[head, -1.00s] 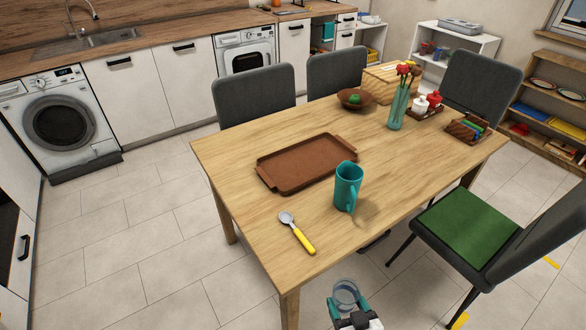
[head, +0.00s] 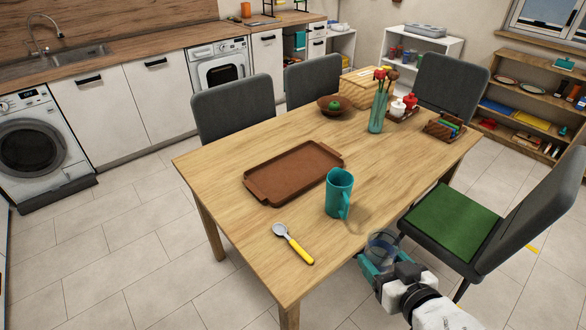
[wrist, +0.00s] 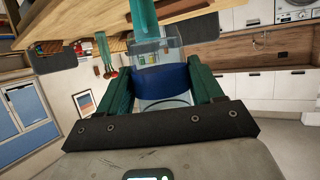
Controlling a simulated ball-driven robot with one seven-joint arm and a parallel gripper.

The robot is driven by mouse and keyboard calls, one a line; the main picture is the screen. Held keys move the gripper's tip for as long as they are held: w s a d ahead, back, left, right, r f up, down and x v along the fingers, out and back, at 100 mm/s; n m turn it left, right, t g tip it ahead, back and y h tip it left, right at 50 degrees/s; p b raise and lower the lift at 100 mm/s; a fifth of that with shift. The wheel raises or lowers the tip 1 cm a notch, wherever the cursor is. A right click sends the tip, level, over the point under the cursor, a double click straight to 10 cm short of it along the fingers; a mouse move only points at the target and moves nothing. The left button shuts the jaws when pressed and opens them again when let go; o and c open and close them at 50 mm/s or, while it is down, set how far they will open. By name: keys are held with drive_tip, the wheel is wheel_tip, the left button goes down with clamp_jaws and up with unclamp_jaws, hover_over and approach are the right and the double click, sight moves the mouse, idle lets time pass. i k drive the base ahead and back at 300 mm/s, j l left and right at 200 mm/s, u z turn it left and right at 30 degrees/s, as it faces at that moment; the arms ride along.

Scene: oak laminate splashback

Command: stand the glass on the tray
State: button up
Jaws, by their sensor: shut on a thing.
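The clear glass with a blue band (head: 381,249) is held in my gripper (head: 374,262), off the table's front right edge. In the wrist view my gripper (wrist: 163,98) has its two green fingers closed on either side of the glass (wrist: 160,76). The brown tray (head: 262,197) lies empty on the wooden table, with raised handles at its ends. It is to the left of the glass and farther back, apart from it.
A teal mug (head: 339,193) stands between the tray and my gripper. A yellow-handled spoon (head: 293,244) lies near the front edge. A vase (head: 377,110), a bowl (head: 336,105) and a wooden caddy (head: 444,127) are farther back. A green-seated chair (head: 452,217) stands at the right.

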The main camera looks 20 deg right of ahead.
sight(275, 182)
drive_tip(key=i+l, duration=0.1)
drive_tip(key=i, duration=1.25)
